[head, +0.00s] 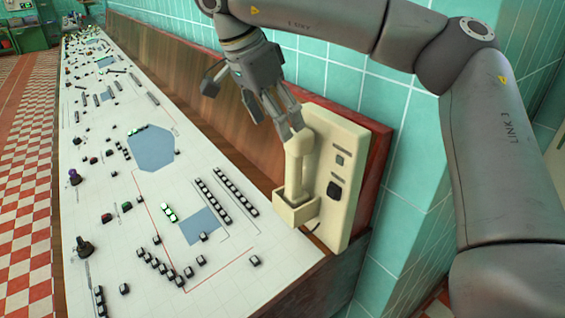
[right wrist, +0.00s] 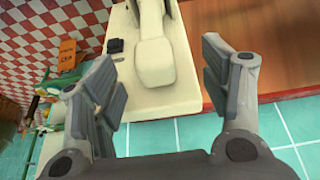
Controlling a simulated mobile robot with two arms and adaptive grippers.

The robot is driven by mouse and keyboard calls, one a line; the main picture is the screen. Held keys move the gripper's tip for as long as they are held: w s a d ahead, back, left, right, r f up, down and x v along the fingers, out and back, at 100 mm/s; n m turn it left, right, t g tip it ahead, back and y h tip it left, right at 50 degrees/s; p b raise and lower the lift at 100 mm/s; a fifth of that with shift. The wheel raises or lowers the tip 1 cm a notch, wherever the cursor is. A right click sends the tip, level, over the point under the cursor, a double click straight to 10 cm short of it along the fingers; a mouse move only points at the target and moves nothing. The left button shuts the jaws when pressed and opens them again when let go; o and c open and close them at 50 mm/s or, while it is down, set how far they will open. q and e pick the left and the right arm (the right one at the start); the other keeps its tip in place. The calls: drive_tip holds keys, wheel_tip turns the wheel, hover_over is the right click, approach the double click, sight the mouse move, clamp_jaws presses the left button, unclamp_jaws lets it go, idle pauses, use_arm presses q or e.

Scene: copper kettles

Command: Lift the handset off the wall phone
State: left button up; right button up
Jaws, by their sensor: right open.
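The cream wall phone (head: 343,190) is mounted on a red-edged panel at the end of the console. Its cream handset (head: 296,170) stands upright with its lower end in the box-shaped cradle (head: 296,212). My right gripper (head: 284,122) is at the handset's upper end, and its fingertips overlap that end in the head view. In the right wrist view, my right gripper (right wrist: 160,62) is open, with the handset's wide end (right wrist: 153,62) between the fingers and gaps on both sides. My left gripper is not in view.
A long white control console (head: 120,190) with buttons and knobs runs along the left. A wooden panel (head: 215,90) backs it, beside a teal tiled wall (head: 400,130). The checkered floor (head: 25,200) lies beyond the console.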

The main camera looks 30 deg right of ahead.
sight(297, 153)
drive_tip(key=x, duration=0.3)
drive_tip(key=s+p+x, duration=0.1)
drive_tip(key=x, duration=0.1)
drive_tip(key=shift+d+f, duration=0.1)
drive_tip(key=shift+d, duration=0.25)
drive_tip(key=p+x, duration=0.1)
drive_tip(key=x, duration=0.3)
drive_tip(key=shift+d+f+p, duration=0.3)
drive_tip(key=shift+d+p, duration=0.05)
drive_tip(key=shift+d, duration=0.05)
drive_tip(key=shift+w+a, duration=0.1)
drive_tip(key=shift+c, duration=0.6)
drive_tip(key=c, duration=0.5)
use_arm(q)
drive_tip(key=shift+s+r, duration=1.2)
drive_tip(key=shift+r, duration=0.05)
use_arm(e)
clamp_jaws()
